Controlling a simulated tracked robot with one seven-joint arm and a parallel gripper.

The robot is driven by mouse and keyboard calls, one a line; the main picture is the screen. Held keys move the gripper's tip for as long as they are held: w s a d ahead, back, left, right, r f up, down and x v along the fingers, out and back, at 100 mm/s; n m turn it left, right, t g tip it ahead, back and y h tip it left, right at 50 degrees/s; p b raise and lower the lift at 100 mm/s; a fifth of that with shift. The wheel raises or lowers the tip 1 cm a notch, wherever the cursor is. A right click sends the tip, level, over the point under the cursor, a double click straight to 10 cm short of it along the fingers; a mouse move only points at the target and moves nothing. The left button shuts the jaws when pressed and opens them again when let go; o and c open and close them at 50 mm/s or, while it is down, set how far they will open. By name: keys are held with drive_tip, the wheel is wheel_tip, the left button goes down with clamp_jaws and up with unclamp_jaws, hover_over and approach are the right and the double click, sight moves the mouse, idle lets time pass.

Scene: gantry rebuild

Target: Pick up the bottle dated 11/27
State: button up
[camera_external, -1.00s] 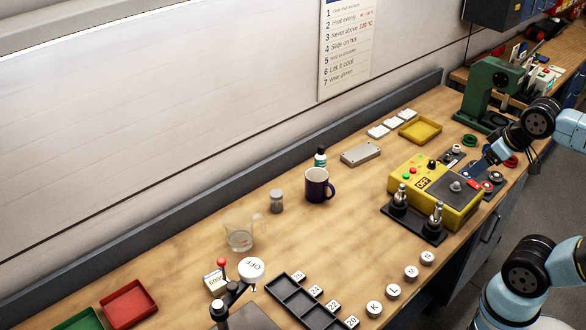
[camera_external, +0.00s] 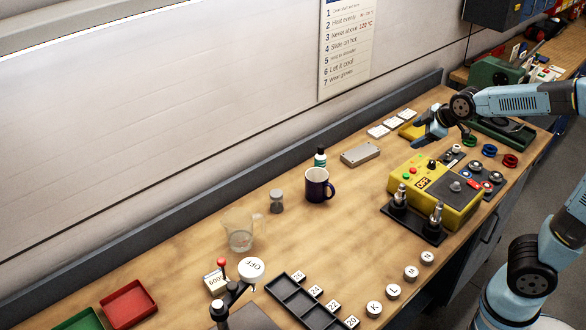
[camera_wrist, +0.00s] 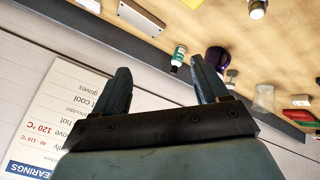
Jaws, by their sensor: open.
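A small bottle with a dark cap, green band and white body (camera_external: 320,157) stands on the bench behind a dark blue mug (camera_external: 316,184), which hides its lower part. In the wrist view the bottle (camera_wrist: 179,55) shows beyond and between my fingers, with a white label side; no date is readable. My gripper (camera_external: 422,138) is open and empty, above the bench near the yellow control box, right of the bottle and apart from it. Its two fingers (camera_wrist: 160,70) show spread in the wrist view. A small grey-lidded jar (camera_external: 277,200) stands left of the mug.
A grey metal box (camera_external: 360,153) lies right of the bottle near the back ledge. A glass beaker (camera_external: 239,236) stands farther left. The wall with a sign (camera_external: 345,45) rises behind.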

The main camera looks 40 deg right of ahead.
drive_tip(key=w+d+f+n+t+h, duration=0.1)
drive_tip(key=w+f+n, duration=0.15)
drive_tip(key=w, duration=0.35)
drive_tip(key=w+d+f+n+t+h, duration=0.1)
drive_tip(key=w+f+n, duration=0.1)
drive_tip(key=w+n, duration=0.3)
wheel_tip(320, 180, up, 10)
drive_tip(key=n+t+y, duration=0.2)
drive_tip(key=n+t, duration=0.6)
drive_tip(key=n, duration=1.3)
hover_over(324, 163)
drive_tip(key=s, duration=0.3)
drive_tip(key=shift+m, duration=0.35)
wheel_tip(324, 163, down, 26)
drive_tip(key=shift+w+d+f, duration=0.1)
drive_tip(key=shift+w+d, duration=0.05)
drive_tip(key=shift+w, duration=2.55)
drive_tip(key=shift+c, duration=0.5)
drive_tip(key=c, duration=1)
